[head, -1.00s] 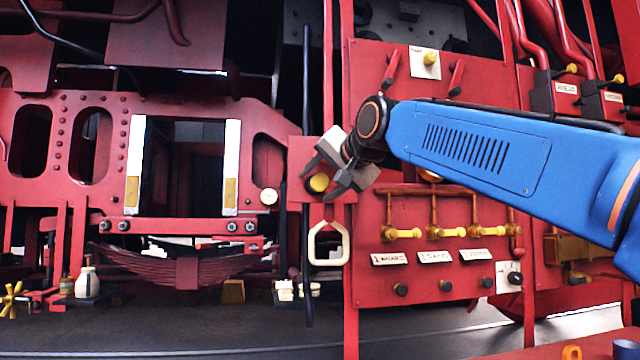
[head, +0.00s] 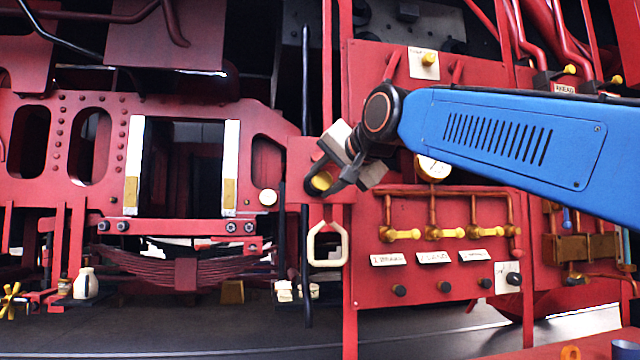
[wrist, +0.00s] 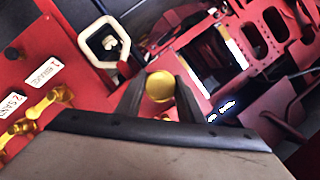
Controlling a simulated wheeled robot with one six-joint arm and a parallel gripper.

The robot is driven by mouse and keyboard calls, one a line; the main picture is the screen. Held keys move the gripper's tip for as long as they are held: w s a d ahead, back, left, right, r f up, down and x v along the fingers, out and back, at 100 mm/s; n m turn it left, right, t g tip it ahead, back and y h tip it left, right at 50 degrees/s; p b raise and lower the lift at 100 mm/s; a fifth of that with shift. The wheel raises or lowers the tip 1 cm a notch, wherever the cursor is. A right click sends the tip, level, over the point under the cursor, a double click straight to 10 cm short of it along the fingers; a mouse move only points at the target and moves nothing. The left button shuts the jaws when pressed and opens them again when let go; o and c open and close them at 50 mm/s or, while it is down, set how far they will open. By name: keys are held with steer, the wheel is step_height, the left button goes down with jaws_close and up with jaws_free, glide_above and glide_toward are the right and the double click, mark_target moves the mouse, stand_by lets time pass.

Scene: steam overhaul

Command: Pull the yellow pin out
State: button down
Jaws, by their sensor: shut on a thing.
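The yellow pin shows as a round yellow knob (head: 320,182) in front of a small red plate at the left edge of the red panel. My gripper (head: 327,181) reaches it from the right, on the end of my blue arm. In the wrist view the round yellow head (wrist: 160,87) sits between my two dark fingers (wrist: 160,95), which are shut on it. The pin's shaft is hidden behind the head and fingers, so I cannot tell how deep it sits.
A cream hexagonal ring handle (head: 328,244) hangs just below my gripper. A dark vertical rod (head: 306,240) stands close to the left. Yellow valve handles (head: 402,234) on copper pipes, white labels and a gauge (head: 432,167) are on the red panel to the right.

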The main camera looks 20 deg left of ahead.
steer(key=shift+s+d+f, duration=0.1)
steer(key=shift+s, duration=0.1)
steer(key=c, duration=1.2)
jaws_free()
steer(key=shift+d, duration=0.1)
steer(key=shift+s, duration=0.15)
steer(key=v, duration=1.7)
steer(key=shift+d, duration=0.2)
